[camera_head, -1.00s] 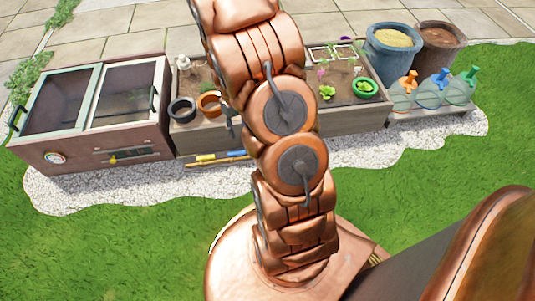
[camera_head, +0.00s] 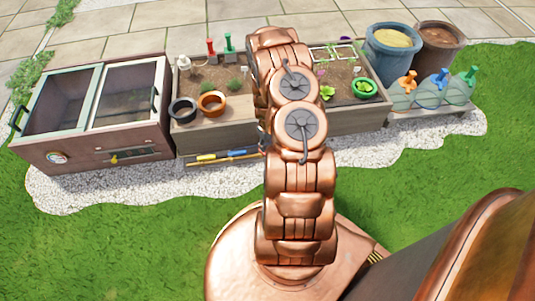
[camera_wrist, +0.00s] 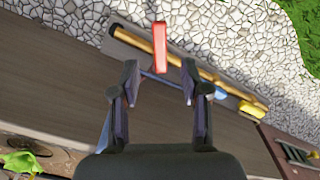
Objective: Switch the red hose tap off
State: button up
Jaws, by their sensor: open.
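A red bar-shaped handle (camera_wrist: 160,46), which looks like the red tap's lever, shows at the top middle of the wrist view, over the long wooden handle and the gravel. My gripper (camera_wrist: 160,72) is open, with one dark finger on each side below the red handle. The red handle lies just beyond the fingertips, in line with the gap, and nothing is held. I cannot tell its depth or whether a finger touches it. In the head view my arm hides this spot and most of the gripper.
The planter box (camera_head: 215,138) stands behind my arm, with yellow- and blue-handled tools (camera_head: 207,157) along its low front. A cold frame (camera_head: 95,160) is at left. Blue bucket (camera_head: 392,62) and several bottles (camera_head: 432,92) are at right. Grass (camera_head: 130,235) in front is clear.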

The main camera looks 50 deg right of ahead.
jog(key=shift+f+b, duration=1.75)
jog(key=shift+f, duration=2.25)
grip_shut()
